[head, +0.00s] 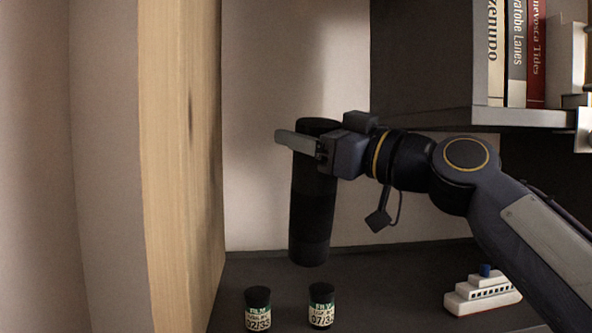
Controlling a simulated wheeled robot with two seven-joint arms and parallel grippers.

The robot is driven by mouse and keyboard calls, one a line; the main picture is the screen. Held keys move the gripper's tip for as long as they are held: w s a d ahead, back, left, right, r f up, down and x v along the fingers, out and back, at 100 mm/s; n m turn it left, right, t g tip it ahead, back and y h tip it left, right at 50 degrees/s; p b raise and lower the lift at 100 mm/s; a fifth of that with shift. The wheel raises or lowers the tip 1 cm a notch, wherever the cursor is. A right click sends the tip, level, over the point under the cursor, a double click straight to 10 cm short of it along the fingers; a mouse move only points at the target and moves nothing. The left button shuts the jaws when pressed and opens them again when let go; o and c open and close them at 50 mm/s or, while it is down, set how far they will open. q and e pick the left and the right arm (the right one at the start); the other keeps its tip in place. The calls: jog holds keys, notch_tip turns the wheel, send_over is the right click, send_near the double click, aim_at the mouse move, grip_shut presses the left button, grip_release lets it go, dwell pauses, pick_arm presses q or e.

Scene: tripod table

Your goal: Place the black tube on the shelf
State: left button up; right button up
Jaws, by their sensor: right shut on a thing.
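The black tube (314,205) is a tall dark cylinder, held nearly upright with a slight tilt. My right gripper (309,145) comes in from the right and is shut on the tube near its top end. The tube's lower end shows in front of the dark shelf surface (390,268); I cannot tell whether it touches that surface. My left gripper is not in view.
Two small film canisters (258,308) (321,305) stand at the front. A white toy ship (482,294) sits at the right. A wooden upright panel (182,150) bounds the left. A dark cabinet (425,60) with several books (516,55) is at the upper right.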

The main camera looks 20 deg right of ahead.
jog(key=shift+m+g, duration=0.3)
jog(key=shift+m, duration=0.2)
jog(key=w+f, duration=0.1)
jog(key=w+f+p, duration=0.1)
jog(key=f, duration=0.1)
jog(key=shift+w+d+f, duration=0.2)
jog(key=shift+w+d, duration=0.15)
jog(key=shift+w, duration=0.05)
jog(key=shift+w+f+h+p, duration=0.1)
jog(key=shift+w+h+p, duration=0.35)
jog(key=shift+h+p, duration=0.1)
jog(key=p, duration=0.1)
jog(key=w+p, duration=0.1)
jog(key=p, duration=0.1)
jog(key=w+m+p, duration=0.1)
jog(key=shift+d+r+g, duration=0.3)
jog(key=shift+r+g, duration=0.1)
jog(key=shift+w+f+m+g+h+p, duration=0.15)
jog(key=shift+w+f+p, duration=0.15)
jog(key=shift+f, duration=0.25)
jog(key=shift+w+f+m+g+h+p, duration=0.15)
jog(key=shift+w+f+p, duration=0.1)
jog(key=shift+f, duration=0.25)
jog(key=shift+d, duration=0.15)
